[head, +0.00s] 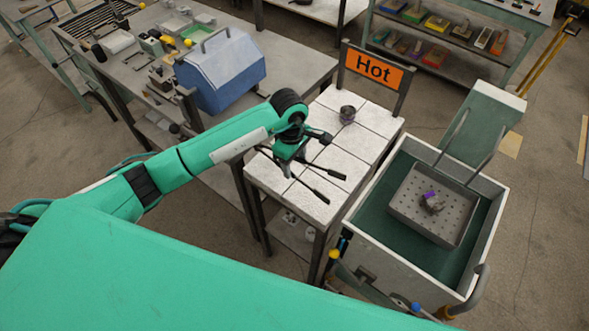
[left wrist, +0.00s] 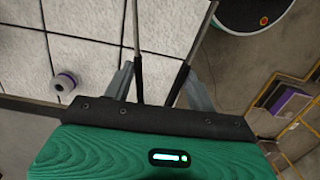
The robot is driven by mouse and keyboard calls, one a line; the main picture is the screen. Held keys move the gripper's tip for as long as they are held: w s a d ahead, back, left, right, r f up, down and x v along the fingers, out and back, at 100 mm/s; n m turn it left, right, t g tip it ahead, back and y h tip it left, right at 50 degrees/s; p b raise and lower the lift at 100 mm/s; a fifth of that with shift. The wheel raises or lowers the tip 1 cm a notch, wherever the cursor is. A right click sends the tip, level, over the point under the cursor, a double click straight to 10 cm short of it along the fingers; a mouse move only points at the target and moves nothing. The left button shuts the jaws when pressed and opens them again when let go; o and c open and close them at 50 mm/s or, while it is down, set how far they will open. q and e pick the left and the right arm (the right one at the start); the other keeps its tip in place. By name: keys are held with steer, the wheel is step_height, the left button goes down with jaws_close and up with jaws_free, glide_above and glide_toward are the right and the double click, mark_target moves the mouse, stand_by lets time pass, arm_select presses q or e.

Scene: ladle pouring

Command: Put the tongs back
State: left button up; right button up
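My left gripper (head: 292,165) is over the near-left part of the white-tiled table (head: 363,143). The tongs (head: 315,190) extend from it toward the lower right, two thin legs spread apart with dark ends. In the left wrist view, the two grey fingers of my left gripper (left wrist: 160,88) lie outside the black grips of the tongs (left wrist: 139,75), close against them, and the metal rods run upward. The tongs appear held above the tiles. The gripper body hides part of them in the head view. My right gripper is not in view.
An orange "Hot" sign (head: 374,70) stands at the table's far edge. A small dark cup (head: 347,114) is on the tiles. Right of the table, a bin (head: 487,273) contains a perforated tray (head: 405,205) with a grey-purple lump (head: 432,203). A blue box (head: 222,72) is on the left bench.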

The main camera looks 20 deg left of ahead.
mark_target(295, 182)
arm_select(q)
step_height(295, 182, down, 3)
steer(key=shift+r+p, duration=0.1)
steer(key=shift+p, duration=0.2)
step_height(295, 182, down, 3)
steer(key=shift+f+p, duration=0.1)
steer(key=shift+p, duration=0.45)
steer(key=shift+f, duration=0.2)
steer(key=shift+f+b, duration=0.2)
steer(key=shift+b, duration=0.1)
steer(key=o, duration=0.6)
steer(key=shift+r, duration=0.1)
steer(key=shift+c, duration=0.2)
